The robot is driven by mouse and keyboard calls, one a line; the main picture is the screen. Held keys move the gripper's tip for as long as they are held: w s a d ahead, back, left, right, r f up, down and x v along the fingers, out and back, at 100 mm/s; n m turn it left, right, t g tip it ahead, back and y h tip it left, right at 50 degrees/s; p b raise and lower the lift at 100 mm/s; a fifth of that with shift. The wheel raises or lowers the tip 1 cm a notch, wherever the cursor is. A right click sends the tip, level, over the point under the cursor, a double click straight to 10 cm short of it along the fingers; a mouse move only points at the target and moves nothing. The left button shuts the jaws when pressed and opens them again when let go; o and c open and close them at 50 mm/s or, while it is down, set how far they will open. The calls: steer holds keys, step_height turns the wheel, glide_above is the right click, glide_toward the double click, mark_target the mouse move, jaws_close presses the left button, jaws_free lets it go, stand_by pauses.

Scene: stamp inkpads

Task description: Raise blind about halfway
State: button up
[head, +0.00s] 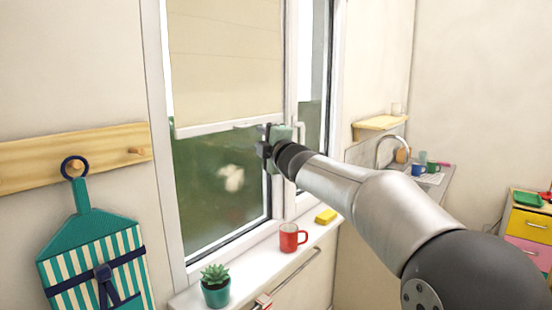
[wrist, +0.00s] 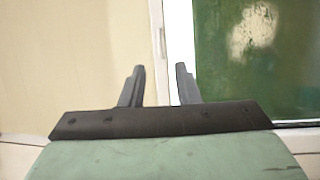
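The beige blind (head: 225,60) hangs over the upper part of the left window pane, with clear glass below it. Its pale bottom rail (head: 212,128) has a small handle (head: 243,125) near the middle. My gripper (head: 263,143) is at the right end of the rail and hides part of it. In the wrist view, the two dark fingers of my gripper (wrist: 161,72) stand apart with a visible gap. There the blind (wrist: 75,60) is on the left and a white strip (wrist: 180,30) runs behind the fingers. I cannot tell whether the fingers touch the rail.
A teal apron-like hanging (head: 95,255) is on a wooden peg rail (head: 30,162) at left. A small shelf (head: 380,122) is to the right.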

steer(key=r+b+v, duration=0.1)
steer(key=v, duration=0.6)
steer(key=shift+s+d+f, duration=0.2)
steer(key=shift+s+f, duration=0.2)
steer(key=shift+f, duration=0.1)
steer(key=s+d+f+m+g+h, duration=0.25)
steer(key=s+d+f+m, duration=0.2)
steer(key=f, duration=0.25)
steer(key=s+d+f+m+g+h, duration=0.25)
steer(key=d+f+m+h, duration=0.2)
steer(key=f, duration=0.25)
steer(key=s+d+f+m+g+h, duration=0.1)
steer(key=s+d+f+m+h, duration=0.3)
steer(key=f, duration=0.4)
steer(key=s+f+m+g+y, duration=0.1)
steer(key=s+f+m+g, duration=0.4)
steer(key=s, duration=0.8)
steer(key=s+d+f+m+g+y, duration=0.1)
steer(key=s+f+m+g, duration=0.3)
steer(key=s+f, duration=0.7)
steer(key=s+g, duration=0.1)
steer(key=s, duration=0.2)
steer(key=shift+m+g, duration=0.4)
